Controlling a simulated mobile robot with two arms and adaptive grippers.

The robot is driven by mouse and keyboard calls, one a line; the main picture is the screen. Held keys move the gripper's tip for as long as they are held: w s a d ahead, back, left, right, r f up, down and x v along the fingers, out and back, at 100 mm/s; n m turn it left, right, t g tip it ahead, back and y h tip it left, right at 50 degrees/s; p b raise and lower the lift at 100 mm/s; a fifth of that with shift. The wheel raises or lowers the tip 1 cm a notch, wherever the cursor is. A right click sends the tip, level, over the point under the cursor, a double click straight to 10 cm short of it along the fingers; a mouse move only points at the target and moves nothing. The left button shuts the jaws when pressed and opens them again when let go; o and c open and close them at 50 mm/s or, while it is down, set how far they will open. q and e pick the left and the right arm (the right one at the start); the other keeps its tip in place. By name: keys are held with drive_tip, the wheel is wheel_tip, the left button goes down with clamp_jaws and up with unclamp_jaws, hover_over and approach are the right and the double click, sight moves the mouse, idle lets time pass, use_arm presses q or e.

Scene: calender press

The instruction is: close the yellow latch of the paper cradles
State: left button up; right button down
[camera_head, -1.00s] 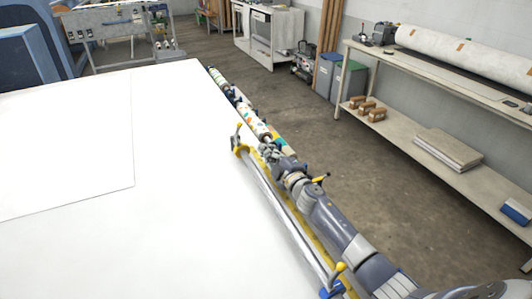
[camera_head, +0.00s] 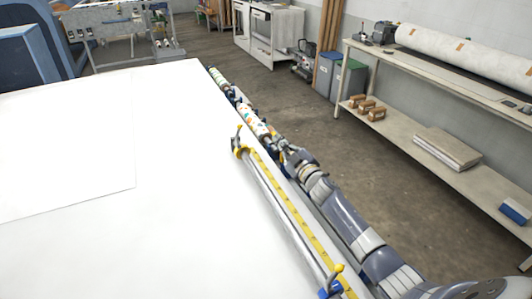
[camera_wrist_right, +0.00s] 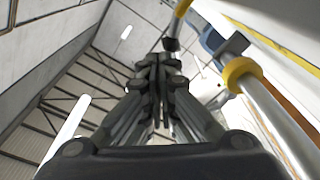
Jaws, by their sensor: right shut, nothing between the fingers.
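A metal rod (camera_head: 285,216) runs along the right edge of the white table, with a yellow strip beside it. A yellow latch (camera_head: 239,151) stands upright at its far end. A second yellow latch (camera_head: 338,270) with a blue base is at the near end. The wrist view shows a yellow collar (camera_wrist_right: 240,72) on the rod and a yellow lever with a dark tip, right of the fingers. My right gripper (camera_head: 281,145) is just right of the far latch, apart from it. Its fingers (camera_wrist_right: 158,70) are shut and empty. My left gripper is not in view.
The white table (camera_head: 150,235) is broad and clear except for a paper sheet. A shelf bench (camera_head: 400,135) stands across the aisle at the right. The floor between is free.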

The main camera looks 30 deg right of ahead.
drive_tip(key=d+f+m+h+b, duration=0.2)
drive_tip(key=d+f+m+b, duration=0.6)
drive_tip(key=d+m, duration=0.5)
drive_tip(key=shift+s+d+f+m+b, duration=0.2)
drive_tip(key=shift+s+d+m+b, duration=0.15)
drive_tip(key=shift+m, duration=1.65)
